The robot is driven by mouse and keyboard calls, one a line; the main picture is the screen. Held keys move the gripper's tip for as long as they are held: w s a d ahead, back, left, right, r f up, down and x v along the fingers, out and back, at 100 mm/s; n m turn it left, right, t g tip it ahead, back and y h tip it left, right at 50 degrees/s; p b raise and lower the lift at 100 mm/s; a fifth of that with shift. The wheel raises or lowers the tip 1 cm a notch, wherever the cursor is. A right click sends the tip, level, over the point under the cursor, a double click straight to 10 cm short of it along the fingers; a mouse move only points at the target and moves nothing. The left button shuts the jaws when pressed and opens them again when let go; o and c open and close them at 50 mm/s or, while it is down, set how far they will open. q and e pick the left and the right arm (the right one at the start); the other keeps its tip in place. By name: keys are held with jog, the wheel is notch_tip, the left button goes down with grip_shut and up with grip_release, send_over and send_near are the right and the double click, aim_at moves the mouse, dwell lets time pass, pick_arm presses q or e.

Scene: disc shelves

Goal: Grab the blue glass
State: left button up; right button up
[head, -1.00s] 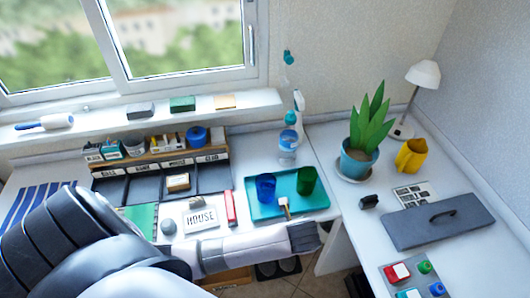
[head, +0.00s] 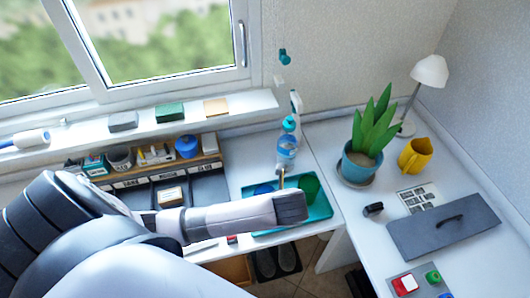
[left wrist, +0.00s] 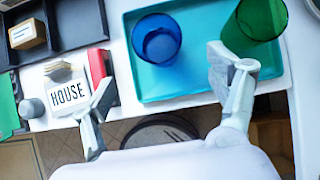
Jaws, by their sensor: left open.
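The blue glass (left wrist: 156,40) stands upright on the teal tray (left wrist: 190,88), near its left end in the left wrist view. In the head view the top of the blue glass (head: 263,188) shows just above my arm, which hides the rest. My left gripper (left wrist: 162,85) is open and empty, its fingers spread to either side, short of the glass on the near side. Its right finger is close to the green glass (left wrist: 258,18); I cannot tell if they touch. In the head view my left gripper (head: 291,207) is over the tray's near part. My right gripper is not in view.
A red object (left wrist: 100,72) and a HOUSE sign (left wrist: 68,95) lie left of the tray. A water bottle (head: 287,150) stands behind the tray. A potted plant (head: 362,160) and a yellow pitcher (head: 415,155) stand to the right.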

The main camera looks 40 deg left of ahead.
pick_arm(q)
jog(key=p+x, duration=0.1)
jog(key=x, duration=0.9)
jog(key=shift+w+a+f, duration=0.1)
jog(key=shift+a+f, duration=0.05)
jog(key=shift+a, duration=0.2)
jog(key=shift+w+a+f, duration=0.15)
jog(key=shift+f, duration=0.15)
jog(key=shift+w+f, duration=0.1)
jog(key=shift+f, duration=0.15)
jog(key=shift+c, duration=0.9)
jog(key=c, duration=1.4)
pick_arm(e)
jog(key=shift+w+a+r, duration=0.3)
jog(key=shift+a+r, duration=0.25)
jog(key=shift+r, duration=0.25)
pick_arm(q)
jog(key=shift+r, duration=0.25)
jog(key=shift+c, duration=0.2)
